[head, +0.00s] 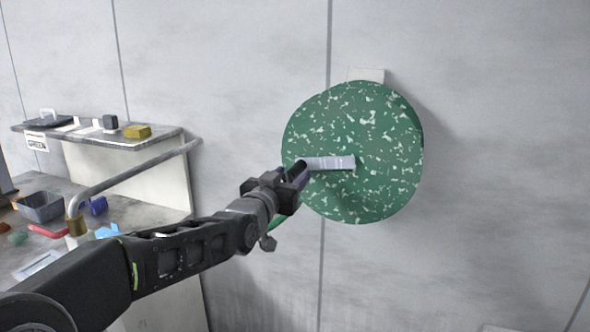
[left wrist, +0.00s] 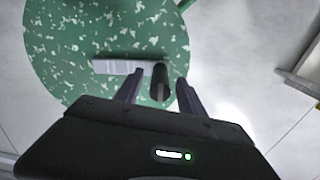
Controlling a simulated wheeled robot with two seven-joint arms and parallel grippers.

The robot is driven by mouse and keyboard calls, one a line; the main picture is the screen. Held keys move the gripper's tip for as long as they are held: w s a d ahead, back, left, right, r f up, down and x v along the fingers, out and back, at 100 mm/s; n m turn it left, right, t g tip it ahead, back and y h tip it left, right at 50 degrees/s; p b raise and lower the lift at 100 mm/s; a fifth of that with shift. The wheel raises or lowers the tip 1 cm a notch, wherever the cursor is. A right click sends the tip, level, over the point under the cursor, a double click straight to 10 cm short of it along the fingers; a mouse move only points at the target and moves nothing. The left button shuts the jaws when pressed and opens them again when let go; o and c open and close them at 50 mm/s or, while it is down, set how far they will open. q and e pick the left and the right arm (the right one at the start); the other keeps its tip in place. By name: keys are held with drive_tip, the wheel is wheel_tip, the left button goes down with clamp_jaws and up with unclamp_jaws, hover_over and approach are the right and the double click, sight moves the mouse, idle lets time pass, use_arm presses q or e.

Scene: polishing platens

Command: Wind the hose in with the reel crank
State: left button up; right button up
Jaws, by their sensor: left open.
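The reel (head: 365,120) is a round green disc with white flecks, mounted on the wall. Its pale crank arm (head: 332,163) lies about level, running left from the middle of the disc. A dark handle (left wrist: 160,80) stands out from the arm's outer end. My left gripper (left wrist: 160,90) is open, with one finger on each side of the handle; I cannot tell if either touches it. In the head view the gripper (head: 298,174) hides part of the handle. A short green length, perhaps the hose (head: 284,221), shows below the gripper. My right gripper is not in view.
At the left stands a bench with a raised shelf (head: 160,141) bearing a yellow block (head: 137,131) and a dark block (head: 110,122). A curved grey pipe (head: 130,172) rises beside it. A grey bin (head: 40,207) sits lower. The wall right of the reel is clear.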

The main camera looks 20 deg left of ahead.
use_arm(q)
drive_tip(key=shift+w+a+p, duration=0.1)
drive_tip(key=shift+w+p, duration=0.3)
drive_tip(key=shift+w, duration=1.1)
clamp_jaws()
idle(0.4)
